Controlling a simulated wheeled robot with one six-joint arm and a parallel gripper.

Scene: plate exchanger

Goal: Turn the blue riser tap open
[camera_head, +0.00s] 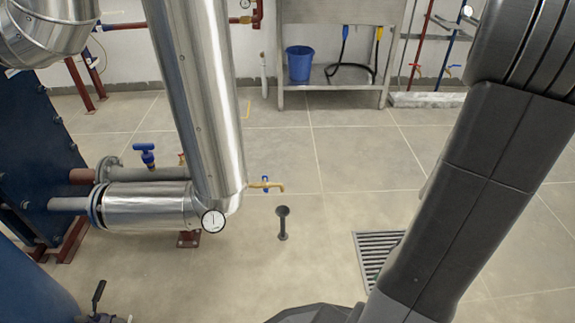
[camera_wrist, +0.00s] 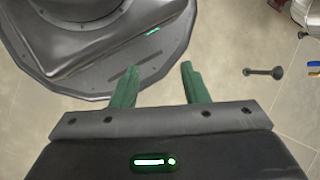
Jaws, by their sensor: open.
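Two thin riser pipes stand at the back right wall in the head view, one red (camera_head: 421,40) and one blue (camera_head: 455,40). A small tap with a blue handle (camera_head: 453,69) sits low by the blue riser; it is too small to tell its handle angle. A small red-handled tap (camera_head: 415,68) sits by the red riser. My gripper (camera_wrist: 158,77) shows in the wrist view, green fingers apart and empty, above the floor and my own base. It is far from the riser taps, which are outside the wrist view.
A dark floor funnel (camera_head: 283,222), a drain grate (camera_head: 376,250) and a steel bench (camera_head: 337,90) with a blue bucket (camera_head: 299,64) stand around open tiled floor.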

